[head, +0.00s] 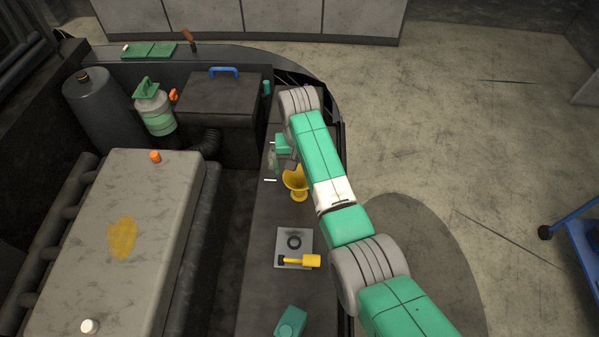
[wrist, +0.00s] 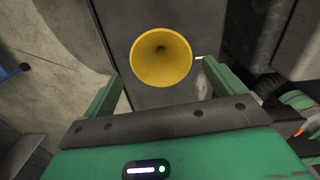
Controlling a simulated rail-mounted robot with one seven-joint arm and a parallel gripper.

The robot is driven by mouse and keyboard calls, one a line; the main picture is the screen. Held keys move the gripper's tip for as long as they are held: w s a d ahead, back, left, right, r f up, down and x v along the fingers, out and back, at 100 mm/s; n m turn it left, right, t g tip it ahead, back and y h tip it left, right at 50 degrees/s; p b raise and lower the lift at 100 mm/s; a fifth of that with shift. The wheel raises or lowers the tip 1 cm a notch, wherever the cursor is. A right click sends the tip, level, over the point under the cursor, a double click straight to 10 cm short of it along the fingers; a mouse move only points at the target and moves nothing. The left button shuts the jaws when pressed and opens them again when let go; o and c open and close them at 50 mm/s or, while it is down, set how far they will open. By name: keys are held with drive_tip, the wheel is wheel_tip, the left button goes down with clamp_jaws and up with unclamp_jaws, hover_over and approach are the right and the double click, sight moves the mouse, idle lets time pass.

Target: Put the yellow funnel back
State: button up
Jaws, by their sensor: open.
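The yellow funnel (head: 296,184) is on the dark ledge at the right side of the engine bay, beneath my arm. In the wrist view its wide round mouth (wrist: 161,58) faces the camera, with the dark spout hole inside. My gripper (head: 284,163) is beside the funnel and partly hidden by my arm in the head view. In the wrist view its two green fingers (wrist: 163,82) are spread, one on each side of the funnel, with gaps between. I cannot tell how far the funnel lies beyond the fingertips.
A grey plate (head: 281,235) with a dark ring (head: 294,242) and a yellow-handled tool (head: 310,261) lies nearer on the ledge. A green block (head: 290,321) is at the ledge's near end. The engine cover (head: 150,200), a dark box (head: 221,98) and a green-and-white bottle (head: 156,112) are to the left.

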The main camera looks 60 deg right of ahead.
drive_tip(key=shift+r, duration=0.7)
drive_tip(key=w+a+r+n+t+h, duration=0.2)
drive_tip(key=w+a+r, duration=0.1)
drive_tip(key=w+r, duration=0.3)
drive_tip(key=w+a+r+n+t+h, duration=0.1)
drive_tip(key=w+a+r+t, duration=0.25)
drive_tip(key=w, duration=0.35)
drive_tip(key=w+a+r+n+t+h, duration=0.25)
drive_tip(key=w+a+r+t, duration=0.45)
drive_tip(key=a+r, duration=0.65)
drive_tip(key=s+a+r+n+t+y, duration=0.15)
drive_tip(key=a+r+n+t, duration=0.3)
drive_tip(key=a+r, duration=0.9)
drive_tip(key=s+a+r+n+t+y, duration=0.2)
drive_tip(key=s+a+r+t+y, duration=0.2)
drive_tip(key=s+a+r+t, duration=0.4)
drive_tip(key=s+a+r, duration=0.6)
drive_tip(key=s+r, duration=0.2)
drive_tip(key=shift+s+n, duration=0.25)
drive_tip(key=shift+n, duration=0.05)
drive_tip(key=shift+a, duration=0.1)
